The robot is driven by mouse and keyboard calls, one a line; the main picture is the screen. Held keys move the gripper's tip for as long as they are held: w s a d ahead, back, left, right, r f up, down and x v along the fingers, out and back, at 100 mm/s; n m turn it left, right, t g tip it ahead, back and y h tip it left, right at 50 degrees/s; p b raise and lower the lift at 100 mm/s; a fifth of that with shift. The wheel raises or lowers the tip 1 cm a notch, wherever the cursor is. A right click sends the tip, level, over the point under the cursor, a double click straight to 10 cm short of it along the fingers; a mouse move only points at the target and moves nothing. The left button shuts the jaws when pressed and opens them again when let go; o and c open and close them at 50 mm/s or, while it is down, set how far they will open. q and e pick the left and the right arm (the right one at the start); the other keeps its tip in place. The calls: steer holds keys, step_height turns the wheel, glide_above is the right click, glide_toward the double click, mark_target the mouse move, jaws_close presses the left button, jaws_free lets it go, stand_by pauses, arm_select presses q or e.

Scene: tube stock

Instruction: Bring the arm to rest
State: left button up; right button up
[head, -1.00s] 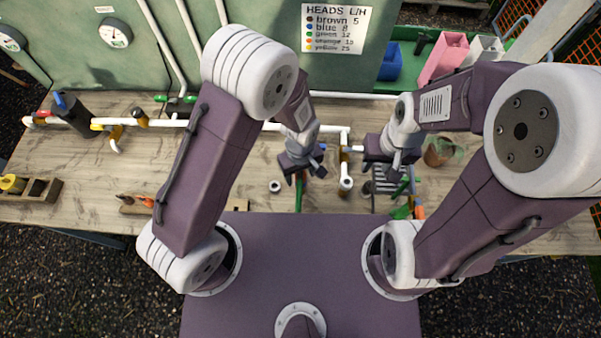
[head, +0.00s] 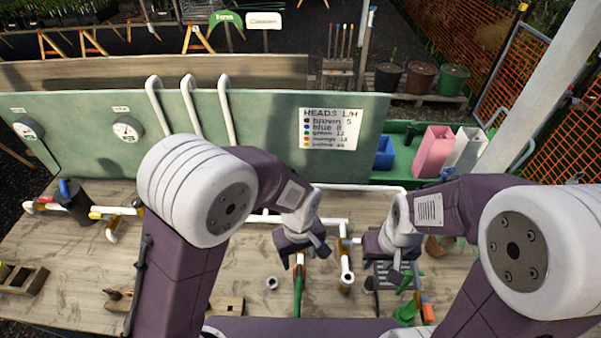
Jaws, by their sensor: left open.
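My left gripper (head: 304,257) is open in the head view, above the middle of the wooden bench (head: 225,262). A green stick-like tool with a red and white upper part (head: 298,285) lies on the bench just below it. I see nothing held between the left fingers. My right gripper (head: 387,262) is to its right, above a dark slatted rack (head: 393,279). Its fingers are small and overlap the rack, so I cannot tell their opening.
White pipework (head: 345,262) runs along the bench between and behind the grippers. A small white ring (head: 272,283) lies left of the green tool. Green and orange items (head: 428,312) lie at right. A green panel (head: 265,130) with gauges stands behind; blue (head: 385,152) and pink (head: 433,150) bins stand beyond.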

arm_select(q)
steer(key=w+a+f+n+t+b, duration=0.1)
steer(key=w+a+f+n+b, duration=0.15)
steer(key=a+b, duration=0.65)
steer(key=s+a+m+p, duration=0.1)
steer(key=s+a+m, duration=0.4)
steer(key=a+m, duration=0.2)
steer(key=shift+s+a+f+p, duration=0.35)
steer(key=shift+a+f+p, duration=0.1)
steer(key=shift+a, duration=0.1)
steer(key=shift+d, duration=0.1)
